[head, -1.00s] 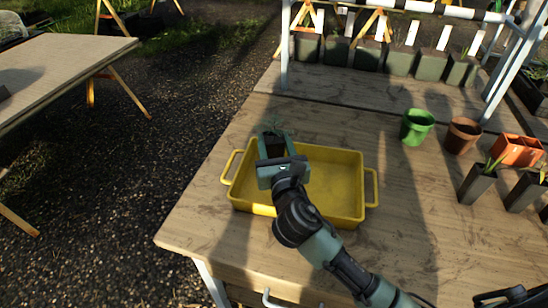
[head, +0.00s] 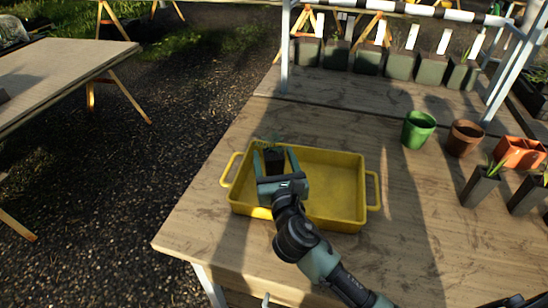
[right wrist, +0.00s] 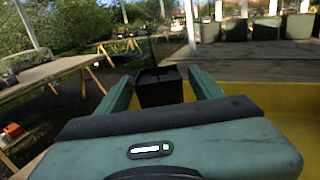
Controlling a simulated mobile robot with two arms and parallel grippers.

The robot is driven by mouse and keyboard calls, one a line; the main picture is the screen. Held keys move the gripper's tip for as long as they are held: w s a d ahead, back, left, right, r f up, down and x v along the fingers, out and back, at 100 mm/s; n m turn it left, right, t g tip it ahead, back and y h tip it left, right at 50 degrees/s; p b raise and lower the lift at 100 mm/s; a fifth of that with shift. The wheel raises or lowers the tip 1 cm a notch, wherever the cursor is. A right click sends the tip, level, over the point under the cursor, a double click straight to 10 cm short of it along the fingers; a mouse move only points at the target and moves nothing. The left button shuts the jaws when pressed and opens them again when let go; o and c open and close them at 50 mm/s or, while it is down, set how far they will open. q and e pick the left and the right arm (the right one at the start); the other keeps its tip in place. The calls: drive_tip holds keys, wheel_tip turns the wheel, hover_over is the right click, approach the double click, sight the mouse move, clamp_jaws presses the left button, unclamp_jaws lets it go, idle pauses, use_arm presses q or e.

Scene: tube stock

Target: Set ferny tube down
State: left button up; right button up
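The ferny tube (head: 275,158) is a dark square tube with a little thin green foliage at its top. It stands about upright in the back left part of the yellow tray (head: 340,222). My right gripper (head: 275,161) is open around it, with one finger on each side. In the right wrist view the black tube (right wrist: 160,88) stands between the spread fingers, with narrow gaps beside it. The tube's base is hidden, so I cannot tell whether it touches the tray floor. My left gripper is not in view.
The rest of the tray is empty. To its right stand a green pot (head: 418,129), a brown pot (head: 464,138), an orange pot (head: 519,152) and dark tubes with plants (head: 479,187). Several grey pots (head: 400,64) line the back, under a striped bar (head: 420,9).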

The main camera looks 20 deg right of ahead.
drive_tip(key=shift+r, duration=0.2)
drive_tip(key=s, duration=0.4)
drive_tip(key=s+a, duration=0.1)
drive_tip(key=s, duration=0.7)
drive_tip(key=shift+a+b, duration=0.25)
drive_tip(key=shift+b, duration=0.05)
drive_tip(key=shift+r, duration=0.1)
